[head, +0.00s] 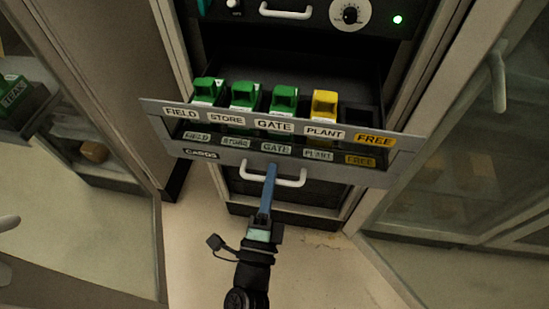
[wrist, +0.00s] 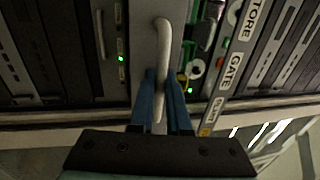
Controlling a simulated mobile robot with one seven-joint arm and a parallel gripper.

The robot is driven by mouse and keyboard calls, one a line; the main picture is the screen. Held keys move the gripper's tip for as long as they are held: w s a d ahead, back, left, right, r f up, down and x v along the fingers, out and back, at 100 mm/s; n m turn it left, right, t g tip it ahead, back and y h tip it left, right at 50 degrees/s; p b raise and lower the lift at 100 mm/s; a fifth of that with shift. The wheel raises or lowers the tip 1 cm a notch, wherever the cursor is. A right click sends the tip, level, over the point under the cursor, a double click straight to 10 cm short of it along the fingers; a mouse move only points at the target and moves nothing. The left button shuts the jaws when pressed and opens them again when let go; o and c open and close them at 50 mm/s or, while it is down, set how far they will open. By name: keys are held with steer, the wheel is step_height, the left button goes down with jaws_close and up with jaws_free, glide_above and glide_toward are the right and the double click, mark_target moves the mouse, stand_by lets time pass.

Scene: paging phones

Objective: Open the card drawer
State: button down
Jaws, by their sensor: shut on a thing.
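The card drawer (head: 199,154), grey and labelled CARDS, stands pulled out of the cabinet. Its pale bar handle (head: 290,182) is on the front, and it also shows in the wrist view (wrist: 163,45). My gripper (head: 269,178) is shut on this handle. In the wrist view my blue fingers (wrist: 161,92) lie on either side of the bar. Green cards (head: 245,93) stand in the FIELD, STORE and GATE slots, and a yellow card (head: 324,103) stands in the PLANT slot. The FREE slot looks empty.
Above the drawer is a dark panel with another pale handle (head: 285,13), a dial (head: 350,14) and a green light (head: 398,20). A glass-fronted cabinet door with a handle (head: 498,66) is at the right. Bare floor (head: 330,270) lies in front.

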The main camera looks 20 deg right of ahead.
steer(key=shift+r+v, duration=0.15)
steer(key=shift+v, duration=0.7)
steer(key=shift+r+v, duration=0.2)
steer(key=shift+v, duration=0.7)
steer(key=c, duration=1.2)
jaws_free()
steer(key=shift+o, duration=0.2)
steer(key=shift+a, duration=0.1)
steer(key=b+v, duration=0.2)
steer(key=v, duration=1.1)
